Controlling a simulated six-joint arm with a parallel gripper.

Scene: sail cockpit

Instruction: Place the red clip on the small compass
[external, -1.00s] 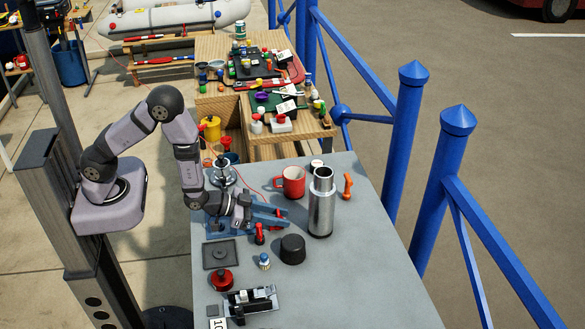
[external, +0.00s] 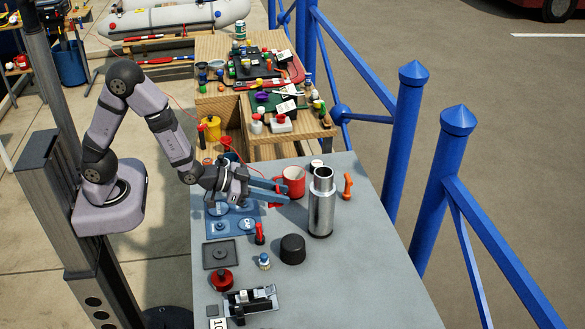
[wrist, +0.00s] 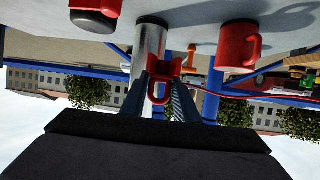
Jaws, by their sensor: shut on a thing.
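My gripper (external: 268,187) is shut on the red clip (wrist: 162,80), which sits between its blue fingertips in the wrist view. In the external view the gripper points right, level and raised above the grey table, its tips close in the picture to the red mug (external: 292,182). In that view the clip is hard to tell apart from the mug. A thin red cord runs near the gripper. I cannot make out for sure which thing is the small compass. A blue tray (external: 250,210) with round blue pieces lies below the gripper.
A steel flask (external: 321,205) and an orange handle (external: 347,186) stand right of the mug. A black round puck (external: 292,249), a small red upright piece (external: 260,235) and a blue-white knob (external: 264,261) stand nearer. The table's front right is clear.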

